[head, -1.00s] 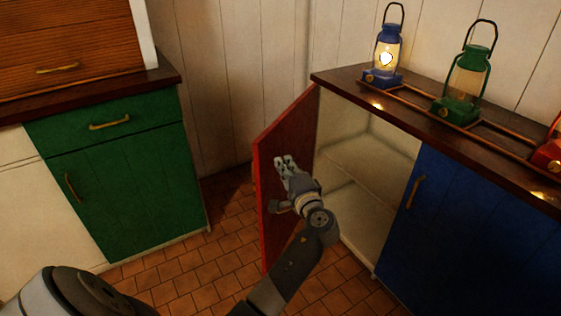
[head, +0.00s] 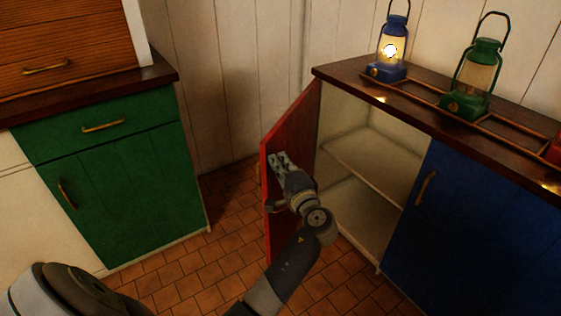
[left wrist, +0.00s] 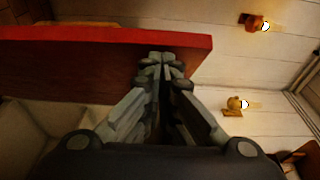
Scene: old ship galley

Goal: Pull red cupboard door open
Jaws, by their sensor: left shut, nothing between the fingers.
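The red cupboard door (head: 289,138) stands swung wide open at the left end of the counter on the right in the head view. The pale inside of its cupboard (head: 362,170), with one shelf, is open to view. My left gripper (head: 279,158) is shut and empty, at the inner face of the door. In the left wrist view the shut fingers (left wrist: 161,62) reach to the edge of the red door (left wrist: 90,75); I cannot tell whether they touch it. My right gripper is out of view.
A blue cupboard door (head: 455,225) with a brass handle is closed at the right. A blue lantern (head: 390,52) and a green lantern (head: 475,80) stand on the countertop. A green cabinet (head: 120,180) stands at the left, with tiled floor (head: 200,268) between.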

